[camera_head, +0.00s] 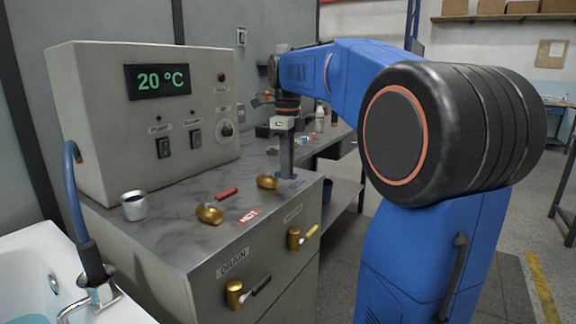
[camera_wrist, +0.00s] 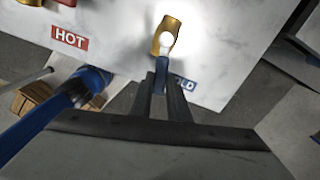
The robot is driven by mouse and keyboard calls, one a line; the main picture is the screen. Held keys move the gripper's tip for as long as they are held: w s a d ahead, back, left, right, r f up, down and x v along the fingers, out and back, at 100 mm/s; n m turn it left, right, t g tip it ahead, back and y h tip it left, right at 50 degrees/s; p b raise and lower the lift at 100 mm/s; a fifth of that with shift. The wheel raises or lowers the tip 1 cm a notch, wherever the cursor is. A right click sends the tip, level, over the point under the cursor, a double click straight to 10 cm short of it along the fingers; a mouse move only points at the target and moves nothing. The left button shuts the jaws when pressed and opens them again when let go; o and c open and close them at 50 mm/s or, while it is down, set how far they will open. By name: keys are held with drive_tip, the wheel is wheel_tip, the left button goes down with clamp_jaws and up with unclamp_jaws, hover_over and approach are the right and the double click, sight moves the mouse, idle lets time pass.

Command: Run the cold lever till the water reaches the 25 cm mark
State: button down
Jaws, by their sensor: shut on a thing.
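The brass cold valve (camera_head: 267,182) sits on the grey marbled counter (camera_head: 165,235); it also shows in the wrist view (camera_wrist: 168,35). Its blue lever (camera_wrist: 162,72) points back toward my wrist. My gripper (camera_head: 286,172) reaches down beside the valve, and its fingers (camera_wrist: 164,88) are closed around the lever. The blue COLD label (camera_wrist: 184,85) is partly covered by a finger. The white tub (camera_head: 30,262) is cut off at the lower left, with a little pale blue water (camera_head: 22,319) at the frame edge. No depth mark is in sight.
The brass hot valve (camera_head: 210,214) with its red lever (camera_head: 226,194) stands left of the cold one. The drain valve (camera_head: 235,295) and a yellow-lever valve (camera_head: 295,238) are on the cabinet front. A metal cup (camera_head: 134,206) stands below the control box (camera_head: 150,120), which reads 20 °C.

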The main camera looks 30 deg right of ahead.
drive_tip(key=shift+s+a+m, duration=0.2)
drive_tip(key=shift+a+m, duration=0.15)
drive_tip(key=shift+m, duration=0.35)
drive_tip(key=shift+s+a+m, duration=0.2)
drive_tip(key=shift+a+m, duration=0.1)
drive_tip(key=shift+m, duration=0.4)
drive_tip(key=c, duration=1.7)
unclamp_jaws()
drive_tip(key=shift+a, duration=0.1)
wheel_tip(320, 180, up, 17)
drive_tip(key=shift+r, duration=0.2)
